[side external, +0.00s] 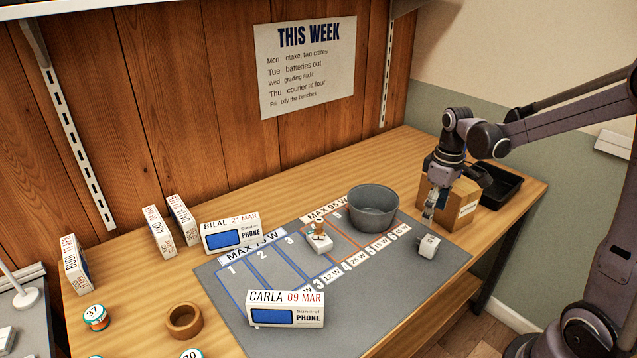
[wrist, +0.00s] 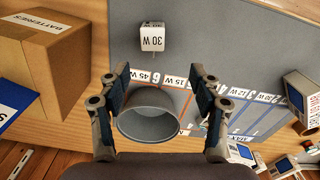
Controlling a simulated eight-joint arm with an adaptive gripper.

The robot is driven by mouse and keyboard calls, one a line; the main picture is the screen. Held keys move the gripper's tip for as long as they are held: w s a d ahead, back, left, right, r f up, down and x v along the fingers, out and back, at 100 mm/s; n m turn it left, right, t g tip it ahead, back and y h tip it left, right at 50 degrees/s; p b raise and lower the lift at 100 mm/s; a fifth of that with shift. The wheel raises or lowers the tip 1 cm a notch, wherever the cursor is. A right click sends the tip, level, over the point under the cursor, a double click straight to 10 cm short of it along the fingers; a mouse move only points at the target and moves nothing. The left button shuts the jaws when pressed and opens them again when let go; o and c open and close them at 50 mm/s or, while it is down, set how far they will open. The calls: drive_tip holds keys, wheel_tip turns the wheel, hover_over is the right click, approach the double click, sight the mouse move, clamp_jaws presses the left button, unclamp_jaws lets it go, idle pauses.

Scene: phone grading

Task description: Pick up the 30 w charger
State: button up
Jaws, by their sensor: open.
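The 30 W charger is a small white block (side external: 428,246) on the right part of the grey mat (side external: 450,262). In the wrist view the charger (wrist: 152,40) lies near the top, its "30 W" label upside down. My gripper (side external: 429,215) is above the mat, close to the charger and apart from it. In the wrist view its two fingers are spread (wrist: 158,75), with nothing between them at their tips; the charger is beyond the tips. The gripper hides nothing of the charger there.
A grey round bowl (side external: 374,208) stands left of my gripper, and a cardboard box (side external: 462,203) is close behind it. A black tray (side external: 498,186) lies behind the box. Another white block (side external: 319,243) and phone boxes (side external: 285,309) are further left. The mat around the charger is clear.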

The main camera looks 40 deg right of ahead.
sight(431, 240)
drive_tip(key=shift+d+f, duration=0.45)
drive_tip(key=shift+f, duration=0.1)
wheel_tip(431, 240, down, 5)
drive_tip(key=shift+f, duration=0.1)
drive_tip(key=shift+s+d+f, duration=0.1)
drive_tip(key=shift+d+f, duration=0.05)
drive_tip(key=shift+f, duration=1.15)
drive_tip(key=shift+s+d+f, duration=0.1)
drive_tip(key=shift+d+f, duration=0.05)
drive_tip(key=shift+f, duration=1.15)
drive_tip(key=shift+c, duration=0.3)
drive_tip(key=c, duration=1.2)
